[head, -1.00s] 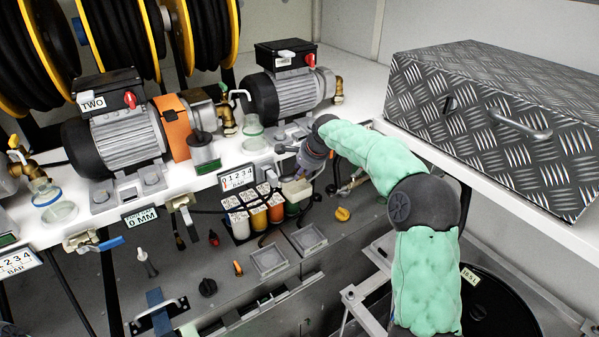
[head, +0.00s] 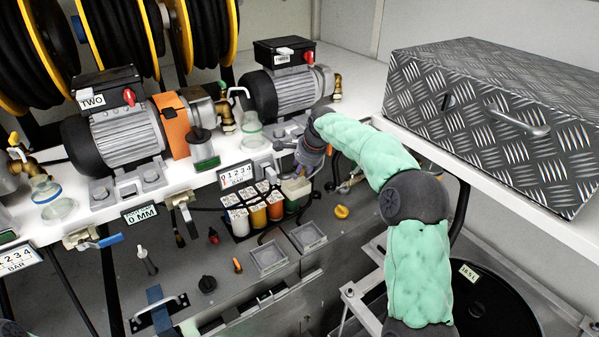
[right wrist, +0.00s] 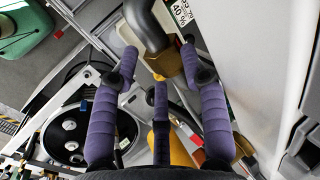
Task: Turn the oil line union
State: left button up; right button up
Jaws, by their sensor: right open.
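A brass hex union (right wrist: 168,64) on a dark grey pipe (right wrist: 150,22) shows at the top middle of the right wrist view. My right gripper (right wrist: 158,73) has purple padded fingers and is open. The two outer fingertips stand to the left and right of the brass union, the right one close to it; I cannot tell whether they touch it. In the head view my right gripper (head: 292,147) reaches in at the shelf's front edge beneath the far pump (head: 295,90). Its fingers are mostly hidden there, and I cannot make out the union in that view. My left gripper is not visible.
A white shelf (head: 70,225) carries pumps and glass jars. A ridged metal box (head: 490,110) stands at the right. Below are a rack of coloured bottles (head: 257,214), small trays (head: 268,258) and a black round tank (head: 490,310). A pale wall panel (right wrist: 275,60) flanks my right gripper closely.

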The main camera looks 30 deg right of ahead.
jog(key=shift+w+r, duration=0.2)
jog(key=shift+r, duration=0.05)
jog(key=shift+d+r, duration=0.1)
jog(key=shift+r, duration=0.4)
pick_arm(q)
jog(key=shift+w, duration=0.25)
pick_arm(e)
jog(key=s+r, duration=0.4)
jog(key=shift+s+r, duration=0.2)
jog(key=shift+r, duration=0.2)
jog(key=o, duration=0.6)
jog(key=shift+d, duration=0.1)
jog(key=shift+c, duration=0.2)
